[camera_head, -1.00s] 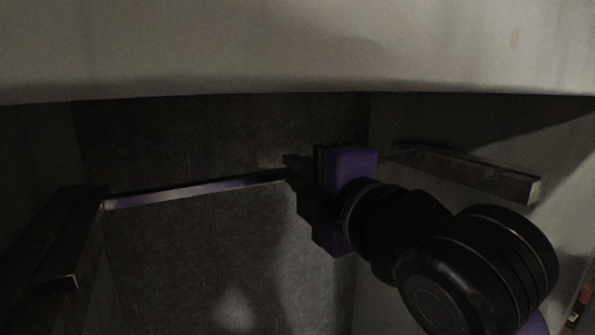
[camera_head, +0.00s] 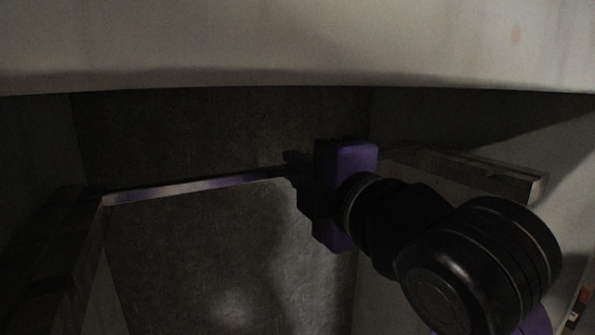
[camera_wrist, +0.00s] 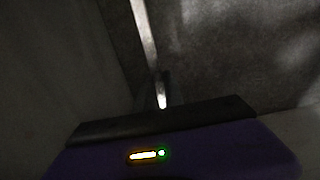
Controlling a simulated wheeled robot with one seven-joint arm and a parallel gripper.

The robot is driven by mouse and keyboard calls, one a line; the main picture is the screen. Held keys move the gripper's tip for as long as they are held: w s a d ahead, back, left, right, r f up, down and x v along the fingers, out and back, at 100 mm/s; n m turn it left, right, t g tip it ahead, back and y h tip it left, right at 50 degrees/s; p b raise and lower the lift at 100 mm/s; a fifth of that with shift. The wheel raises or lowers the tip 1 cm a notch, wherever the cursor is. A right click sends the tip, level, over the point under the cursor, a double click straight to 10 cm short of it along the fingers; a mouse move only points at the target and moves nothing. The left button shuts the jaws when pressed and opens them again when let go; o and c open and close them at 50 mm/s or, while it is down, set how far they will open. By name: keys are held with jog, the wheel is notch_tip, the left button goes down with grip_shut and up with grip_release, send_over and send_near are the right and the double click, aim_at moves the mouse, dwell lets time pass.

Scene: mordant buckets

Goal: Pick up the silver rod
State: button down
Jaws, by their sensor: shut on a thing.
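The silver rod (camera_head: 195,187) is a long thin bar that spans the dark recess in the head view. Its left end is at the left bracket (camera_head: 72,215), and its right part passes behind my gripper toward the right bracket (camera_head: 475,172). My gripper (camera_head: 294,168), dark with a purple body, is shut on the rod near its middle. In the wrist view the rod (camera_wrist: 146,35) runs from the top edge down to the dark jaw area (camera_wrist: 163,92). The jaws' exact contact is too dark to see.
A large pale surface (camera_head: 300,45) overhangs the top of the head view. A dark back wall (camera_head: 220,125) stands behind the rod, with side walls left and right. The space below the rod looks clear. A small cluttered strip (camera_head: 580,310) shows at the lower right.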

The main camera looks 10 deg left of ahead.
jog(key=shift+r, duration=0.75)
jog(key=shift+r+b, duration=0.45)
jog(key=shift+r, duration=0.4)
jog(key=b+v, duration=0.9)
jog(key=v, duration=0.9)
jog(key=shift+b, duration=0.4)
